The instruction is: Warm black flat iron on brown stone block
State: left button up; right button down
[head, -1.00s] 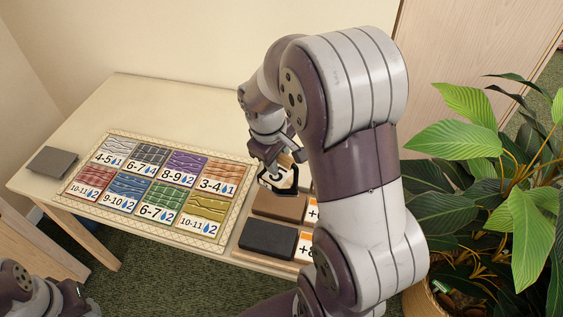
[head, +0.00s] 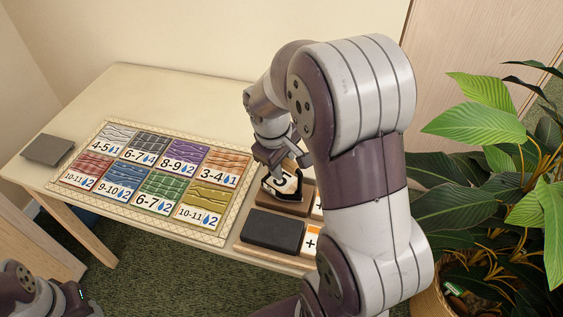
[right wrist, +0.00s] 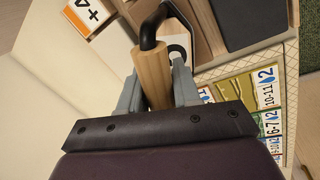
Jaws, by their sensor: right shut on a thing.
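My right gripper (head: 281,160) is shut on the light wooden handle of the black flat iron (head: 268,187). The right wrist view shows the handle (right wrist: 152,75) between the fingers (right wrist: 156,92), with a bent black rod at its end. A white label with a dark digit shows by the iron. The iron is over the brown stone block (head: 287,207); I cannot tell whether they touch. My arm hides the block's right side. Part of my left gripper (head: 82,294) shows at the lower left, away from the table, its jaws unclear.
A black block (head: 272,231) lies in front of the brown one. A board of coloured numbered tiles (head: 120,220) lies to the left. A grey slab (head: 47,150) is at the table's left end. A leafy plant (head: 480,190) stands close on the right. The table's back is clear.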

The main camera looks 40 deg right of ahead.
jog(key=shift+f, duration=0.4)
dwell(0.3)
dwell(0.5)
jog(key=shift+s+a+f, duration=0.1)
jog(key=shift+s+f, duration=0.1)
jog(key=shift+f, duration=0.1)
dwell(1.2)
jog(key=r+p, duration=0.6)
jog(key=shift+w+r+p, duration=0.2)
jog(key=shift+r+p, duration=0.1)
jog(key=shift+r, duration=0.05)
jog(key=shift+f, duration=0.1)
dwell(1.4)
